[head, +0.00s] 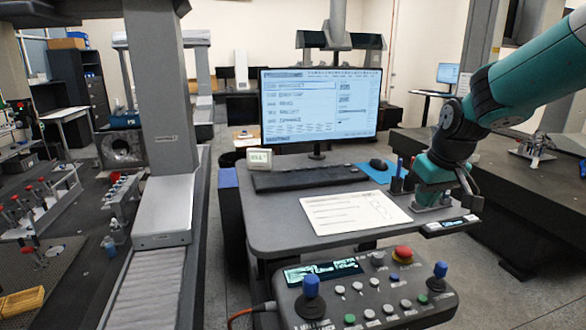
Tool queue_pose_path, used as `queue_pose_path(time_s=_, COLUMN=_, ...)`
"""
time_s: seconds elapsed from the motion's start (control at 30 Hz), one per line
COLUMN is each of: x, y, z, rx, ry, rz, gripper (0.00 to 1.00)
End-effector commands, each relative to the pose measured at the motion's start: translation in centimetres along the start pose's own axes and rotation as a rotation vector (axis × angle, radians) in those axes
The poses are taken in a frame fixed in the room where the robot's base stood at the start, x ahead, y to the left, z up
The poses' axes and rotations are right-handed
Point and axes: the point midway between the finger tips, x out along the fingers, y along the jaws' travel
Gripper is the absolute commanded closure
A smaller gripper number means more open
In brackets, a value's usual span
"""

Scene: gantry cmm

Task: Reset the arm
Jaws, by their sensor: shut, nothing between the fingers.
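My teal and dark-grey arm reaches in from the upper right and bends down over the right end of the grey desk (290,222). My gripper (474,202) is at its lower end, beside the desk's right edge. It is small and dark here, shut and with nothing held. Whether it touches the desk is hard to tell.
On the desk stand a monitor (320,104), keyboard (308,177), paper sheet (355,212), mouse (378,164) and pen holder (402,184). A joystick control panel (365,295) is in front. A dark granite table (520,180) lies right; a grey column (158,90) stands left.

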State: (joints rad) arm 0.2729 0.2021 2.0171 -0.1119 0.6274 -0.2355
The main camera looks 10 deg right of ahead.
Motion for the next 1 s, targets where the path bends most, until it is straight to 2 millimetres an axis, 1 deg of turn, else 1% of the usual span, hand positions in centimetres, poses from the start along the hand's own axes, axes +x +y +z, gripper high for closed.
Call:
queue_pose_path(time_s=0.07, x=0.1, y=-1.5, z=0.5, rx=-0.022, ry=-0.003, rz=-0.020, gripper=1.00)
queue_pose_path(time_s=0.13, x=0.0, y=-4.2, z=1.6, rx=-0.061, ry=-0.008, rz=-0.055, gripper=1.00)
queue_pose_path(time_s=0.17, x=-0.1, y=-5.7, z=2.4, rx=-0.085, ry=-0.011, rz=-0.077, gripper=1.00)
queue_pose_path(time_s=0.2, x=-0.2, y=-8.0, z=3.6, rx=-0.121, ry=-0.017, rz=-0.109, gripper=1.00)
queue_pose_path(time_s=0.23, x=-0.3, y=-9.8, z=4.7, rx=-0.150, ry=-0.023, rz=-0.135, gripper=1.00)
queue_pose_path(time_s=0.27, x=-0.5, y=-11.7, z=6.0, rx=-0.182, ry=-0.031, rz=-0.164, gripper=1.00)
queue_pose_path(time_s=0.3, x=-0.7, y=-14.0, z=8.0, rx=-0.224, ry=-0.045, rz=-0.201, gripper=1.00)
queue_pose_path(time_s=0.37, x=-1.0, y=-17.1, z=11.0, rx=-0.285, ry=-0.065, rz=-0.255, gripper=1.00)
queue_pose_path(time_s=0.4, x=-1.2, y=-18.9, z=13.1, rx=-0.326, ry=-0.081, rz=-0.288, gripper=1.00)
queue_pose_path(time_s=0.47, x=-1.5, y=-21.0, z=16.2, rx=-0.381, ry=-0.105, rz=-0.333, gripper=1.00)
queue_pose_path(time_s=0.5, x=-1.7, y=-22.1, z=18.0, rx=-0.411, ry=-0.120, rz=-0.358, gripper=1.00)
queue_pose_path(time_s=0.6, x=-2.1, y=-23.8, z=21.7, rx=-0.472, ry=-0.150, rz=-0.405, gripper=1.00)
queue_pose_path(time_s=0.7, x=-2.4, y=-24.5, z=23.6, rx=-0.505, ry=-0.168, rz=-0.430, gripper=1.00)
queue_pose_path(time_s=0.8, x=-2.5, y=-24.7, z=24.2, rx=-0.513, ry=-0.176, rz=-0.437, gripper=1.00)
queue_pose_path(time_s=1.0, x=-2.5, y=-24.7, z=24.1, rx=-0.511, ry=-0.175, rz=-0.436, gripper=1.00)
